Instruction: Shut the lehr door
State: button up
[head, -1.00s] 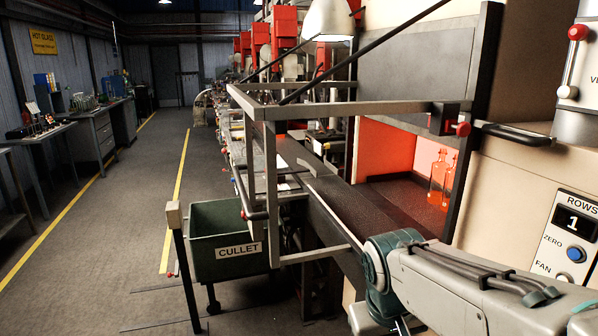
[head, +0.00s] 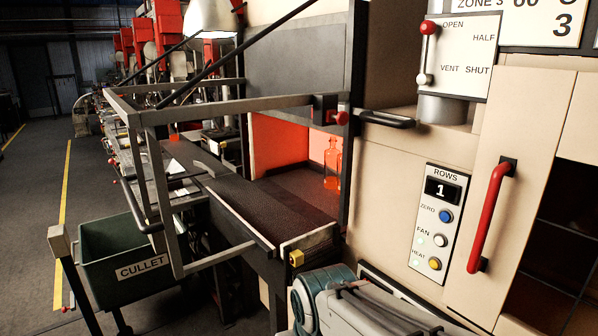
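The lehr is the large cream housing on the right, with a glowing red mouth (head: 280,142). A clear bottle (head: 333,165) stands inside it, tinted orange. The mouth is uncovered, and a grey panel (head: 290,65) sits above it. A cream panel with a long red upright handle (head: 491,215) is at the right, beside a dark opening (head: 560,255). I cannot tell which of these is the lehr door. My arm's teal and grey links show at the bottom; my gripper is out of view.
A grey metal frame (head: 183,108) juts out over the dark conveyor (head: 215,190). A green cullet bin (head: 110,262) stands at lower left beside a post (head: 60,245). A control box (head: 438,225) and a lever plate (head: 467,55) are on the housing. Open floor lies at far left.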

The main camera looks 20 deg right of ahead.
aim_at(308, 55)
jog(key=k, duration=0.5)
jog(key=z, duration=0.95)
jog(key=i, duration=0.7)
jog(key=u, duration=0.85)
